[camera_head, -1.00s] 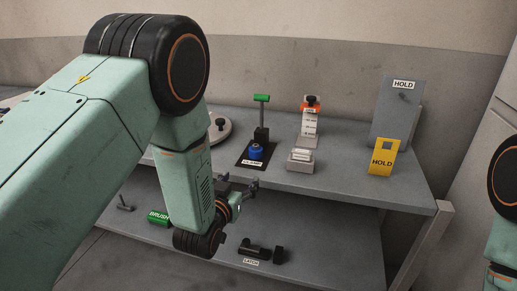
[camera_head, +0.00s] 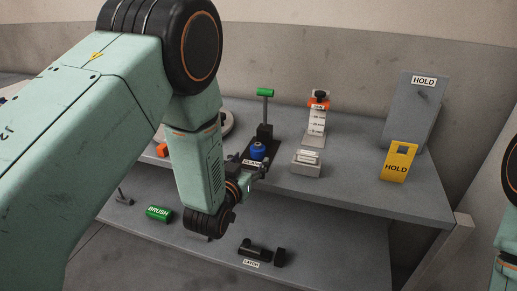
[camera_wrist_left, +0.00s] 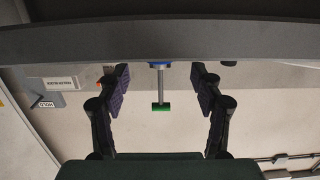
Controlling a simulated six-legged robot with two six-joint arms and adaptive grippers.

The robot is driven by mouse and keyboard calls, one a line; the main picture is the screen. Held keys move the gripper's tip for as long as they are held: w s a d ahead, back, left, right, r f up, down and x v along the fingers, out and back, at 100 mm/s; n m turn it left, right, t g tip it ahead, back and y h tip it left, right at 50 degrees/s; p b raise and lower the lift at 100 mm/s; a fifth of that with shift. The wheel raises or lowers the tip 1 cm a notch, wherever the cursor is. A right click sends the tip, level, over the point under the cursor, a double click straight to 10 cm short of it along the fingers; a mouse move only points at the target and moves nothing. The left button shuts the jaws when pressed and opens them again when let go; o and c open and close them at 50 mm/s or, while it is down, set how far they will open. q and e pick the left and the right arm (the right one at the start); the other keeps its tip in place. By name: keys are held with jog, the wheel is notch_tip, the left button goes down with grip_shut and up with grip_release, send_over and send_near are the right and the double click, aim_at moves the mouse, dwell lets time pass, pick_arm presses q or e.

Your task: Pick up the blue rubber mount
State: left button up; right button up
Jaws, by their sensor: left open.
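The blue rubber mount (camera_head: 258,151) sits in the dark clamp stand (camera_head: 264,132) on the upper bench top. The stand has an upright rod with a green handle (camera_head: 265,92). My left gripper (camera_head: 262,171) is open, close in front of the mount and near the bench's front edge. In the left wrist view, which looks upside down, a strip of the blue mount (camera_wrist_left: 160,64) shows at the bench edge between the open fingers (camera_wrist_left: 160,76). The fingers appear empty. Most of the mount is hidden there by the bench edge. My right gripper is out of view.
The bench's front edge (camera_head: 350,202) lies close to my left gripper.

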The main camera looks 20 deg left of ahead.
aim_at(255, 154)
pick_arm(q)
jog(key=w, duration=0.3)
jog(key=w+f+b, duration=0.1)
jog(key=w, duration=0.2)
jog(key=shift+d+f, duration=0.1)
jog(key=shift+w, duration=0.45)
jog(key=shift+w+f, duration=0.2)
jog(key=shift+w, duration=0.15)
jog(key=shift+s+r, duration=0.15)
jog(key=shift+s, duration=0.05)
jog(key=c, duration=0.3)
jog(key=shift+w, duration=0.1)
jog(key=c, duration=1)
